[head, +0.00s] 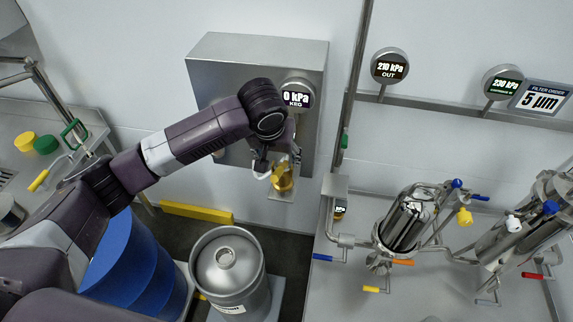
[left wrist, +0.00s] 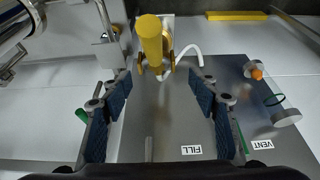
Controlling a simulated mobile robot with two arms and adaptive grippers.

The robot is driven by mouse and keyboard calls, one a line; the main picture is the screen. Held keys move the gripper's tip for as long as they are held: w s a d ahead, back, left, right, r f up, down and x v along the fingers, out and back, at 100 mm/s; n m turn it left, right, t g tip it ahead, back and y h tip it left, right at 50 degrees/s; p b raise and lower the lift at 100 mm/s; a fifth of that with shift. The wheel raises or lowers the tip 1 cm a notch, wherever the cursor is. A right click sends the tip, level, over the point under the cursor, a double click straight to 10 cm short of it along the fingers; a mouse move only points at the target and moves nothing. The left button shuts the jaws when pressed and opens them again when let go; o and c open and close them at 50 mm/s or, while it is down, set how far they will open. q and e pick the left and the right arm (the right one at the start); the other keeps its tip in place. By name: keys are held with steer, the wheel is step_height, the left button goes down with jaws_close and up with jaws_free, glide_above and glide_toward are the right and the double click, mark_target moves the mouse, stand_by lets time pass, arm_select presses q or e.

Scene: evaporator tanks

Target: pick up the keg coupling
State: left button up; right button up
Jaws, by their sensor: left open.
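The keg coupling (head: 283,180) is a brass-yellow piece on a small bracket below the grey wall box. In the left wrist view the coupling (left wrist: 152,40) shows a yellow cylindrical handle, with brass parts and a white hose behind it. My left gripper (head: 272,160) is at the coupling in the head view and partly covers it. In the left wrist view the left gripper (left wrist: 161,90) is open, its two blue-padded fingers wide apart. The coupling shows beyond the fingertips, in line with the gap, and nothing is held. My right gripper is not in view.
The grey wall box (head: 230,62) carries a round keg gauge (head: 298,92) reading 0 kPa. A steel keg (head: 228,268) stands on the floor below, beside a blue drum (head: 130,268). Filter housings with valves (head: 405,220) stand on the right bench. FILL and VENT labels show in the wrist view.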

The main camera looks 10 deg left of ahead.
mark_target(282, 166)
arm_select(q)
steer(key=shift+w+f, duration=0.3)
steer(key=shift+f, duration=0.05)
steer(key=shift+w+f, duration=0.1)
steer(key=shift+f, duration=0.25)
steer(key=shift+d+f+p, duration=0.1)
steer(key=shift+f+p, duration=0.65)
steer(key=shift+f, duration=0.2)
steer(key=x, duration=0.2)
steer(key=shift+w+d+f, duration=0.15)
steer(key=shift+w+f, duration=0.15)
steer(key=shift+w+f+p, duration=0.25)
steer(key=shift+f+p, duration=0.05)
steer(key=shift+f, duration=0.25)
steer(key=c, duration=1.1)
jaws_close()
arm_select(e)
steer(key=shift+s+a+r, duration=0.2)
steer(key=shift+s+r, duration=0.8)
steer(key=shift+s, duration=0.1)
